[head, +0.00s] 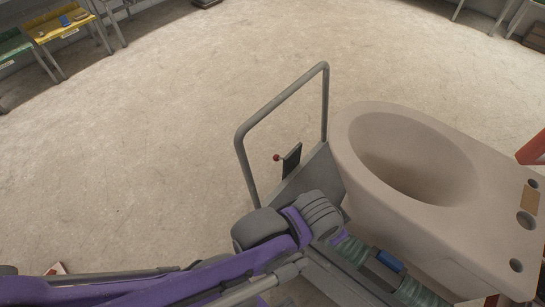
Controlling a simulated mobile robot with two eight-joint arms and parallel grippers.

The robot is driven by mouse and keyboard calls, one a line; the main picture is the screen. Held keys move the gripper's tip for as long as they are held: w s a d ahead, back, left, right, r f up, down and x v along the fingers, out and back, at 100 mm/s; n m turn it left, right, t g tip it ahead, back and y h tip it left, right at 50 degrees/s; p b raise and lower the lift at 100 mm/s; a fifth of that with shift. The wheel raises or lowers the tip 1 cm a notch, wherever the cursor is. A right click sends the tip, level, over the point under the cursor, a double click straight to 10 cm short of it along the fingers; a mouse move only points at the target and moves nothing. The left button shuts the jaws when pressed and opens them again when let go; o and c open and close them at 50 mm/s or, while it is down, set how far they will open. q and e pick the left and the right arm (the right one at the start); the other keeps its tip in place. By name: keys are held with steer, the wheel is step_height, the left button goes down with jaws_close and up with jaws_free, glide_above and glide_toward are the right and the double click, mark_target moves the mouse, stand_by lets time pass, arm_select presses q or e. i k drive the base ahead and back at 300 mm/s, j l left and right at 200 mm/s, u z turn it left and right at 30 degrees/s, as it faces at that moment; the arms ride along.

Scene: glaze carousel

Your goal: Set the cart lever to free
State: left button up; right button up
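The cart lever (277,157) is a short stick with a red ball knob. It sticks out to the left of a dark upright plate (291,161) on the cart, inside the grey tube push handle (240,140). I cannot read any lever marking. My purple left arm comes in from the lower left and ends in grey rounded parts just below the lever, apart from it. I cannot make out its fingertips or whether they are open. My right gripper does not show.
A large beige toilet bowl (350,160) rests on the cart, right of the handle. Green ribbed pieces and a small blue part lie below it. A yellow table (58,30) and a green one (12,45) stand at the far left.

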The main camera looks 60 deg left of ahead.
mark_target(277, 158)
steer(key=k+j+z, duration=0.1)
steer(key=k+j, duration=0.55)
steer(key=j, duration=0.15)
steer(key=k+j, duration=0.1)
steer(key=j, duration=0.25)
steer(key=k+j, duration=0.1)
steer(key=j, duration=0.25)
steer(key=k+j+z, duration=0.1)
steer(key=j, duration=1.3)
steer(key=i+j, duration=0.1)
steer(key=j, duration=0.2)
steer(key=i+j+z, duration=0.1)
steer(key=j, duration=0.25)
steer(key=i+j, duration=0.1)
steer(key=j, duration=0.2)
steer(key=k+j+u, duration=0.3)
steer(key=k, duration=0.05)
